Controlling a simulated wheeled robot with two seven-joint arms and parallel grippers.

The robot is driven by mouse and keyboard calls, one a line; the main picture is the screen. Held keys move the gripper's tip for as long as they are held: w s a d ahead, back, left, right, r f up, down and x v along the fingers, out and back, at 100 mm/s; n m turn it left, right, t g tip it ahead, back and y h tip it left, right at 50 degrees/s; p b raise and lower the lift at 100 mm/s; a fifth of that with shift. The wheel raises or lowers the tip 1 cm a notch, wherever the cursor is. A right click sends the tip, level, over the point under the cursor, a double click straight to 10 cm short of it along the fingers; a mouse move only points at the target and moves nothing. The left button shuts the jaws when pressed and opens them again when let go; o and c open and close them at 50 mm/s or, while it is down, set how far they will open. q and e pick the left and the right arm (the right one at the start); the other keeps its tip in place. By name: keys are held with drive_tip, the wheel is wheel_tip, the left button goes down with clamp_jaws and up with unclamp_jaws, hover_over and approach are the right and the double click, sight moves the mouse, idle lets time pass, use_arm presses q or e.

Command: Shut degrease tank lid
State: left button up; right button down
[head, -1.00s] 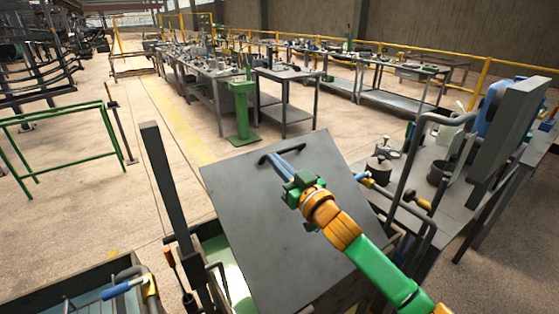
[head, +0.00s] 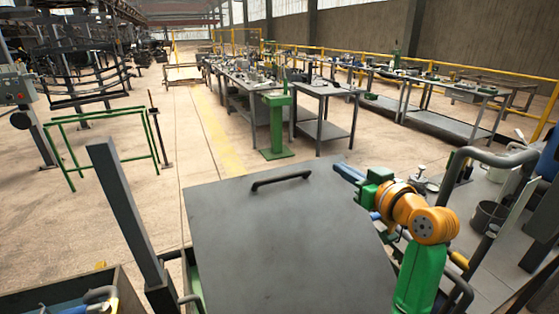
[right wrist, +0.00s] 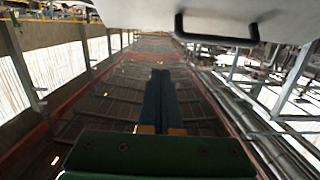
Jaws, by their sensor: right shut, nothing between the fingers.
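The degrease tank lid (head: 285,235) is a large flat grey plate in the lower middle of the head view. Its black bar handle (head: 281,180) lies near its far edge. The lid looks tilted, and a strip of pale green tank (head: 191,285) shows at its left side. My right gripper (head: 345,172) has blue fingers that are shut and empty. They are by the lid's far right corner, apart from the handle. In the right wrist view the shut fingers (right wrist: 160,80) point away, with the handle (right wrist: 216,30) above and to the right. My left gripper is not in view.
A grey post (head: 125,210) stands left of the lid. A bin (head: 60,290) with a blue-handled tool is at the bottom left. A cluttered bench (head: 495,265) with pipes and pots stands close on the right. The floor beyond the lid is clear up to a green stand (head: 277,125).

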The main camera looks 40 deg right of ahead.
drive_tip(key=p, duration=0.4)
hover_over(312, 175)
drive_tip(key=s, duration=0.3)
drive_tip(key=shift+w+a+f, duration=0.2)
drive_tip(key=shift+a, duration=0.25)
drive_tip(key=w+f, duration=0.1)
drive_tip(key=w+d+f+p, duration=0.1)
drive_tip(key=f, duration=0.1)
drive_tip(key=shift+w, duration=0.1)
drive_tip(key=shift+w+a+f, duration=0.1)
drive_tip(key=shift+w+f, duration=0.1)
drive_tip(key=shift+f, duration=0.1)
